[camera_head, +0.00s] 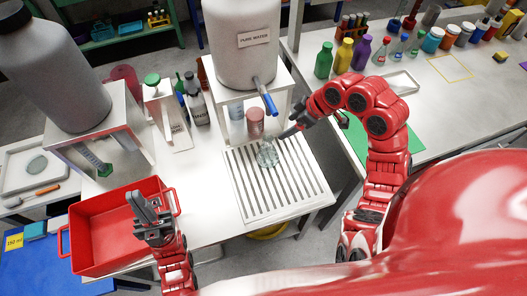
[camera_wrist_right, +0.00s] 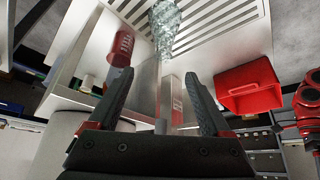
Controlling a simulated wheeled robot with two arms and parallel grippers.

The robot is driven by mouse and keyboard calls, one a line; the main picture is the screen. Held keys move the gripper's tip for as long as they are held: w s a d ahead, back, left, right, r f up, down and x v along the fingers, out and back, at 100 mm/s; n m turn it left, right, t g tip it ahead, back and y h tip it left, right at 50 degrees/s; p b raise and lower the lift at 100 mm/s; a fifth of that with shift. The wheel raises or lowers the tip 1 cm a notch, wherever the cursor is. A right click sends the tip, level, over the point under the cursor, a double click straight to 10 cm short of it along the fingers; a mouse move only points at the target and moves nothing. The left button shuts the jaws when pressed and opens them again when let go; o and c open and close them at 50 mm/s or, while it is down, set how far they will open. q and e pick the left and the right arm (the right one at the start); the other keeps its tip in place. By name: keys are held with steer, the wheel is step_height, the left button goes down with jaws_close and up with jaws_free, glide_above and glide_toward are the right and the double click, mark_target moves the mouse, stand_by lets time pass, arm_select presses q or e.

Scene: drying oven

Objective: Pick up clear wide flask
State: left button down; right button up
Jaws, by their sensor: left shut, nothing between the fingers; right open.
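The clear wide flask (camera_head: 267,154) stands on the white slatted drain rack (camera_head: 244,196) under the large pure water container. My right gripper (camera_head: 289,132) is just to the right of the flask and above it, open and apart from it. In the right wrist view the flask (camera_wrist_right: 165,20) is at the top centre, beyond the two spread fingertips (camera_wrist_right: 160,78), with nothing between them. My left gripper (camera_head: 146,206) is shut and empty over the right side of the red tray. The flask's base is hard to make out against the slats.
The water container (camera_head: 240,55) with its blue tap (camera_head: 270,104) stands close behind the flask. A pinkish-red jar (camera_head: 255,122) is behind the rack. The red tray (camera_head: 89,252) is at the left. Several bottles stand on the right table.

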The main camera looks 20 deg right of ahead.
mark_target(265, 143)
steer(key=x, duration=1.1)
steer(key=shift+a+r+b, duration=0.1)
steer(key=shift+b, duration=0.25)
steer(key=x, duration=0.1)
steer(key=p+x, duration=0.2)
steer(key=x, duration=0.1)
steer(key=shift+s+a, duration=0.25)
steer(key=shift+s, duration=0.05)
steer(key=shift+w+a+f, duration=0.2)
steer(key=shift+w+f, duration=0.1)
steer(key=shift+f, duration=0.35)
jaws_close()
steer(key=shift+s, duration=0.1)
